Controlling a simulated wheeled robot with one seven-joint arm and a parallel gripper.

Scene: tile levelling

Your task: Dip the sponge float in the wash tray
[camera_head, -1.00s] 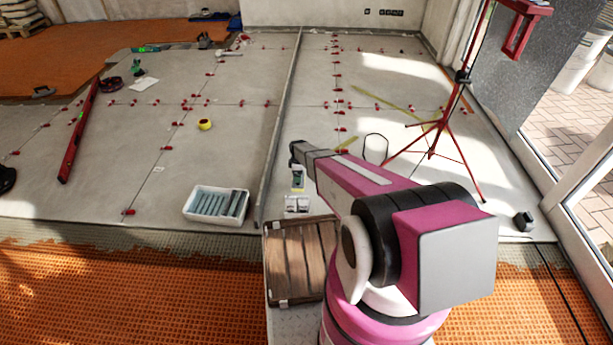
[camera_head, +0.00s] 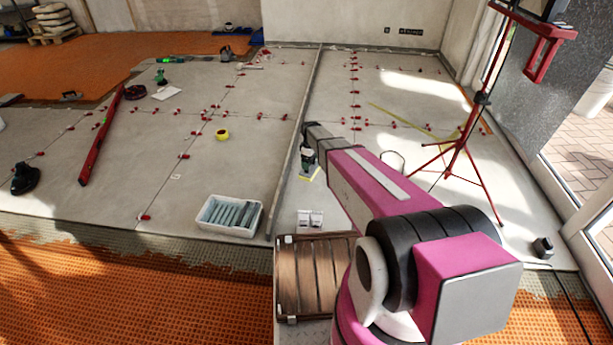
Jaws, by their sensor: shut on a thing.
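The wash tray (camera_head: 205,215) is a white open tray with grey-blue rollers across it, standing on the tiled floor left of centre. My gripper (camera_head: 307,150) is at the end of my pink and grey arm, right of the tray and beyond it in the picture. It is shut on a small dark green and black tool with a yellow underside, which looks like the sponge float (camera_head: 309,166). The float is apart from the tray. My arm partly hides the fingers, and the float's height above the floor is hard to tell.
A metal straightedge (camera_head: 293,165) runs lengthwise between tray and float. A red tripod (camera_head: 465,140) stands right. A yellow tape roll (camera_head: 222,134) and red clips dot the floor. Tiles beyond the tray are mostly clear.

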